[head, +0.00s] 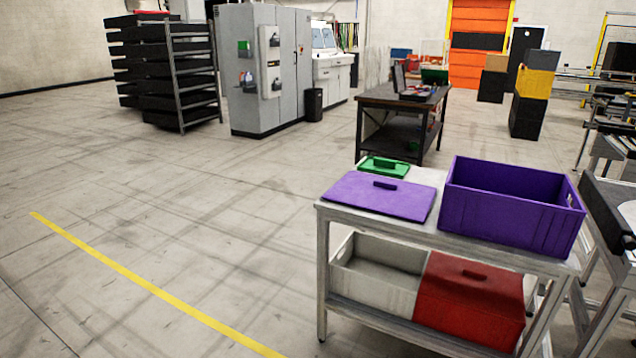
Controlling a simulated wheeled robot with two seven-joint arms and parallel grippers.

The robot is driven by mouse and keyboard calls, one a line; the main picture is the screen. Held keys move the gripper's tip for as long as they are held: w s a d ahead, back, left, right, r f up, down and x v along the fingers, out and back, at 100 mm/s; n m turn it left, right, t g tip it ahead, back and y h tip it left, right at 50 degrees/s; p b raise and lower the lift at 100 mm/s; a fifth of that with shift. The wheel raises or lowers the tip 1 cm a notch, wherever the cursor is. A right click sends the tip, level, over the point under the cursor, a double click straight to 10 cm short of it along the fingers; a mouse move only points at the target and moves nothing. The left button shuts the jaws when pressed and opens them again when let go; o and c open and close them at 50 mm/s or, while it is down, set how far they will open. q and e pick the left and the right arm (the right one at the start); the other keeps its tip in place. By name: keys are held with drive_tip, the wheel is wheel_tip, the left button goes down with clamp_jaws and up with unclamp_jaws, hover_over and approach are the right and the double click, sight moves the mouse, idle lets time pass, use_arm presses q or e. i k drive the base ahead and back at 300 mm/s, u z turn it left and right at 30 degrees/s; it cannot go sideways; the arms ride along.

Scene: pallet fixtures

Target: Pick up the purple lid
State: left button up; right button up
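The purple lid (362,197) lies flat on the left part of the top of a light grey table (447,240). It has a small dark handle (385,185) on its upper face. An open purple crate (508,215) stands on the same tabletop, just right of the lid, with a narrow gap between them. A smaller green lid (384,166) with a dark handle lies behind the purple lid. Neither of my grippers shows in the head view.
On the table's lower shelf are an open white crate (375,290) and a red lidded box (470,300). A dark workbench (400,100) stands behind the table. Another table or conveyor edge is close at the right. The floor left of the table is clear, with a yellow line (150,285).

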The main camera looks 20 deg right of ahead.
sight(399, 197)
drive_tip(key=z, duration=0.05)
drive_tip(key=i, duration=1.15)
drive_tip(key=z, duration=0.5)
